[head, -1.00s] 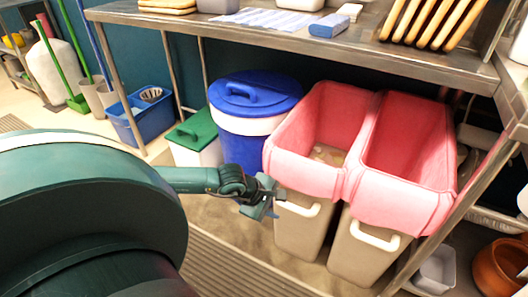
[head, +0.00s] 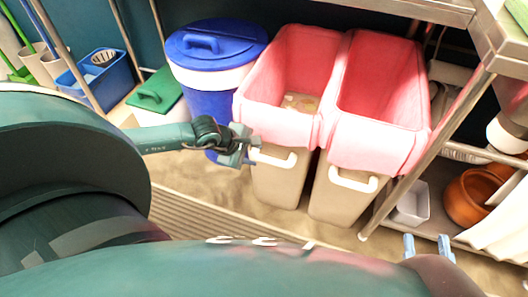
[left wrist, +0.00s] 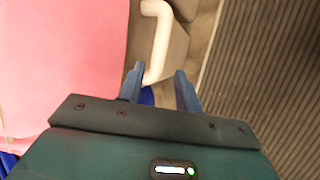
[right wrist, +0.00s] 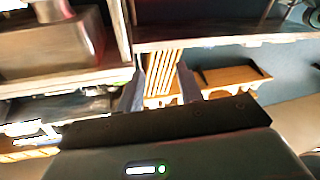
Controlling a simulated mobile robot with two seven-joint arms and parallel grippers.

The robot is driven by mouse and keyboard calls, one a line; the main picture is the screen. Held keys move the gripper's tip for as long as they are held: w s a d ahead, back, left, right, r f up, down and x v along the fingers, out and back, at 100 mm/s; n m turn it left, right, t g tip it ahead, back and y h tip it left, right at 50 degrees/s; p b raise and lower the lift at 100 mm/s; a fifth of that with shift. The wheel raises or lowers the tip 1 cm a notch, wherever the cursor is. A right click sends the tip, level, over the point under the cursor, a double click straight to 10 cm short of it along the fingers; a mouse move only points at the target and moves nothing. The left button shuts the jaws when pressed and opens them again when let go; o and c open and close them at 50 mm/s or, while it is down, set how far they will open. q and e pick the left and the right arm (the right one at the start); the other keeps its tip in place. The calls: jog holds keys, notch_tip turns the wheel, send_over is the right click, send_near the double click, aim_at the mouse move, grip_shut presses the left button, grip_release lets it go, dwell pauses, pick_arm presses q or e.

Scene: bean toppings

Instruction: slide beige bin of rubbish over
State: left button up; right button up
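Two beige bins with pink liners stand side by side under the metal table. The left beige bin (head: 281,184) holds some rubbish (head: 300,102) at the bottom of its liner; the right one (head: 342,200) looks empty. The left bin's pale handle (head: 272,159) faces me. My left gripper (head: 250,146) is open beside the handle's left end. In the left wrist view, the handle (left wrist: 160,35) lies just ahead of the open fingers (left wrist: 158,80), and I see no grip on it. My right gripper (head: 428,240) is open and empty at the lower right.
A blue lidded barrel (head: 212,85) stands left of the bins, with a green-lidded box (head: 155,92) beyond it. A metal table leg (head: 425,150) rises right of the bins. A white tub (head: 411,208) and an orange pot (head: 468,198) sit further right. Floor in front is open.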

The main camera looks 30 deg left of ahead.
pick_arm(q)
jog(key=b+x, duration=0.3)
jog(key=x, duration=0.6)
jog(key=shift+f, duration=0.2)
jog(key=shift+w+d+f+b, duration=0.1)
jog(key=shift+w+f+b, duration=0.2)
jog(key=shift+f+b, duration=0.1)
pick_arm(e)
jog(key=shift+w+a+r+m+t+y, duration=0.1)
jog(key=shift+w+a+m+t+y, duration=0.2)
jog(key=shift+a+m, duration=0.1)
pick_arm(q)
grip_shut()
dwell(0.4)
